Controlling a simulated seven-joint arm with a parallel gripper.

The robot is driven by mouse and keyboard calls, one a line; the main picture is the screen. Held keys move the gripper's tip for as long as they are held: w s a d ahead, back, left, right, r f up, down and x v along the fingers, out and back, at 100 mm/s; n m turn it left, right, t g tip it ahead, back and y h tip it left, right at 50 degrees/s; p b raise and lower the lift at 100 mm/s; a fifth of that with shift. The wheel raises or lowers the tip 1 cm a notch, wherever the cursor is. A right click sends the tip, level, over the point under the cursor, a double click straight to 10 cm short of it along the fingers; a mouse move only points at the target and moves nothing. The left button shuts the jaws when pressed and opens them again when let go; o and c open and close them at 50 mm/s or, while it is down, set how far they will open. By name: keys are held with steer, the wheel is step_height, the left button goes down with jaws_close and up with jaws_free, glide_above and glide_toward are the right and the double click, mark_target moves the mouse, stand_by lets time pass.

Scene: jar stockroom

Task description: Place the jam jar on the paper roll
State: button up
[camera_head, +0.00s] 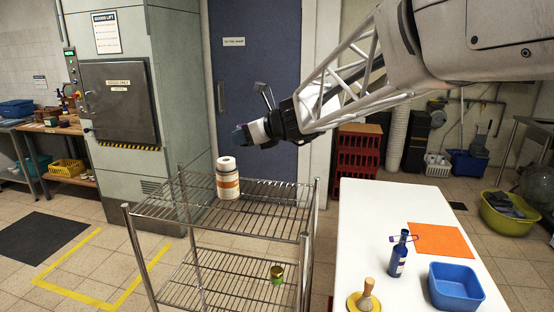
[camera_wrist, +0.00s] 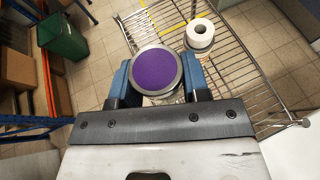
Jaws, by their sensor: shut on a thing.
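My gripper (camera_wrist: 155,80) is shut on the jam jar, whose round purple lid with a silver rim (camera_wrist: 155,70) faces the wrist camera between the two blue finger pads. The jar's body is mostly hidden below the lid. In the head view my gripper (camera_head: 244,136) is in the air, above and a little right of the paper roll.

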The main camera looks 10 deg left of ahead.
steer(key=f, duration=0.1)
steer(key=a+f, duration=0.1)
steer(key=f, duration=0.1)
steer(key=s+a+f, duration=0.1)
steer(key=f, duration=0.1)
steer(key=shift+s+a, duration=0.1)
steer(key=shift+a, duration=0.05)
stand_by(0.3)
glide_above(226, 160)
steer(key=shift+f, duration=0.75)
steer(key=shift+f, duration=0.1)
stand_by(0.3)
steer(key=shift+f, duration=1.65)
steer(key=shift+f, duration=0.15)
